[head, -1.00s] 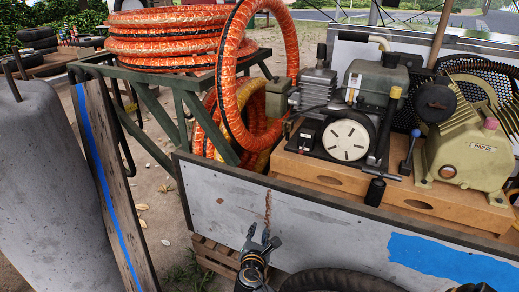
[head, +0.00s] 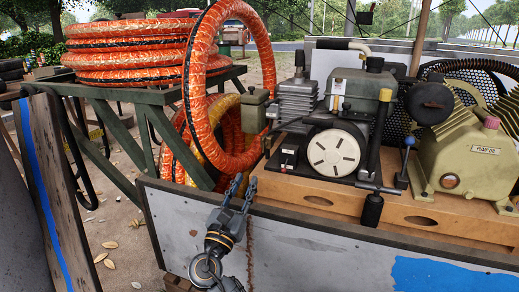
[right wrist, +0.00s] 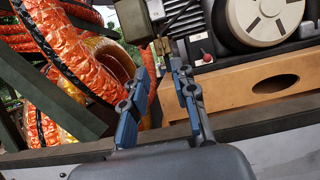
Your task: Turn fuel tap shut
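The engine (head: 335,150) sits on a wooden base on the cart, with a white round recoil cover and a grey finned cylinder. I cannot single out the fuel tap for certain. An olive box-shaped part (head: 254,110) is at the engine's left; it also shows at the top of the right wrist view (right wrist: 132,22), with a small brass-coloured fitting (right wrist: 162,47) beside it. My right gripper (head: 244,183) is at the cart's front wall, below the olive part. In the right wrist view its fingers (right wrist: 163,78) are apart with nothing between them. My left gripper is out of view.
The cart's grey front wall (head: 300,255) stands between me and the engine base (head: 330,199). Orange hose coils (head: 140,50) lie on a green stand at left, one loop hanging close to the olive part. A yellow-green pump (head: 470,160) is at right. A blue-striped board (head: 50,190) leans at left.

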